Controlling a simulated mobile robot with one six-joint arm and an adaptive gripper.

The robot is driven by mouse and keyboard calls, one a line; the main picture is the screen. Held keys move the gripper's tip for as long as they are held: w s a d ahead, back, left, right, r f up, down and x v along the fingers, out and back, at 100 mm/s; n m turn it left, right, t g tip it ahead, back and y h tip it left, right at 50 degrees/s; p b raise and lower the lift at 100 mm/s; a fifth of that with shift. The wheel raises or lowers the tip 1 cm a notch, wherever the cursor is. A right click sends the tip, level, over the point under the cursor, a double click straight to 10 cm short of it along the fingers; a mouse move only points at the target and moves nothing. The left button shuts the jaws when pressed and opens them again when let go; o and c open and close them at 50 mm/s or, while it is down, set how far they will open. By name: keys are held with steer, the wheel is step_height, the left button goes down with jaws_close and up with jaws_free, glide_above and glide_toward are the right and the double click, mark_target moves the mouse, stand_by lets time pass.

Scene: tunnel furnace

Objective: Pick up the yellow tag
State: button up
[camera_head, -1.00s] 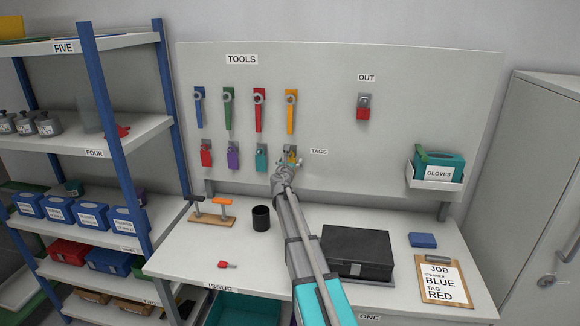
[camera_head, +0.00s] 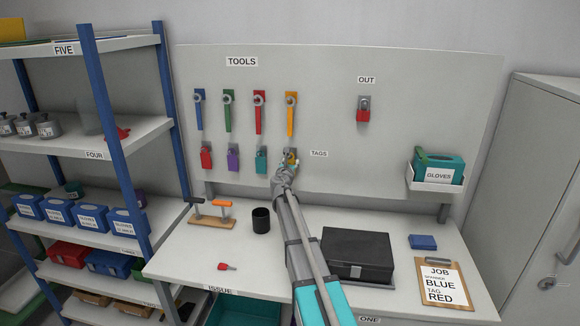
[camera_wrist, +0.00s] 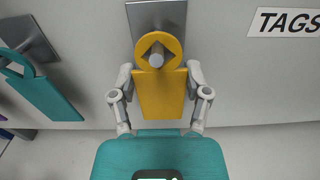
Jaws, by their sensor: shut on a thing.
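The yellow tag (camera_wrist: 160,95) hangs by its ring on a peg of a grey metal plate in the wrist view. In the head view the yellow tag (camera_head: 291,157) shows only in part, at the right end of the lower row on the board. My gripper (camera_wrist: 160,92) has one finger on each side of the tag's body and is shut on it. The ring is still around the peg. In the head view my gripper (camera_head: 288,161) is at the board and covers part of the tag.
A teal tag (camera_head: 261,159) hangs just left, with purple (camera_head: 233,158) and red (camera_head: 206,157) tags beyond. A yellow spanner (camera_head: 291,113) hangs above. Below, the bench holds a black cup (camera_head: 261,220), a black box (camera_head: 357,254) and a clipboard (camera_head: 466,284).

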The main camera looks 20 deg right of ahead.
steer(key=shift+r, duration=0.15)
steer(key=shift+r+p, duration=0.15)
steer(key=shift+p, duration=0.15)
steer(key=v, duration=1.8)
